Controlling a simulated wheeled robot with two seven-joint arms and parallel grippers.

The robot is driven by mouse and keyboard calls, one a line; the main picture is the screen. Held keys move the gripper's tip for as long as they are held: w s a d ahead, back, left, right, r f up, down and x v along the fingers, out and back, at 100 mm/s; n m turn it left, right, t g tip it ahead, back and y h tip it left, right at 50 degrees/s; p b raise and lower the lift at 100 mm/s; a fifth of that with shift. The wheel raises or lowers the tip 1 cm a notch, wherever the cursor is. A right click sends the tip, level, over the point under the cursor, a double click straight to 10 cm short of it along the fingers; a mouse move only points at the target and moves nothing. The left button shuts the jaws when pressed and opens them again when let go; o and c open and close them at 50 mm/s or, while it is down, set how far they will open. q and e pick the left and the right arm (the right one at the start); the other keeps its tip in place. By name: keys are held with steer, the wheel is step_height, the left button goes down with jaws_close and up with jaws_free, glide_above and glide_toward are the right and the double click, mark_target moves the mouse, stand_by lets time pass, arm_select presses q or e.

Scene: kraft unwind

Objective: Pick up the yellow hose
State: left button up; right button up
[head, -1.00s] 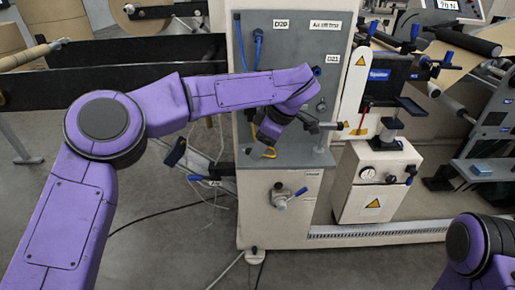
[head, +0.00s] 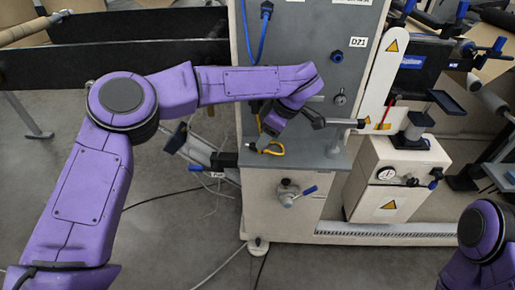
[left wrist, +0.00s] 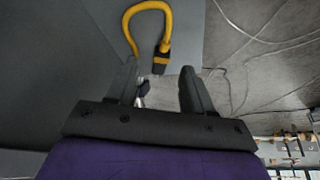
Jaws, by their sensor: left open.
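The yellow hose (head: 275,150) hangs at the grey panel of the machine, partly hidden by my left gripper in the head view. In the left wrist view the yellow hose (left wrist: 133,12) bends in a loop and ends in a dark connector (left wrist: 160,64). My left gripper (head: 262,141) is at the hose. Its fingers are apart in the left wrist view (left wrist: 158,78), and the connector shows between and just past the fingertips. I cannot tell the depth between them. Nothing is held. My right gripper is out of view.
A blue hose (head: 264,35) hangs higher on the panel. A blue-handled valve (head: 290,192) sits below. A dark bar (head: 325,122) sticks out right of my gripper. A white box with a gauge (head: 390,175) stands at right. Loose cables lie on the floor.

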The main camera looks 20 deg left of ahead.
arm_select(q)
steer(key=x, duration=0.3)
steer(key=shift+a+f, duration=0.2)
steer(key=shift+f, duration=0.05)
jaws_close()
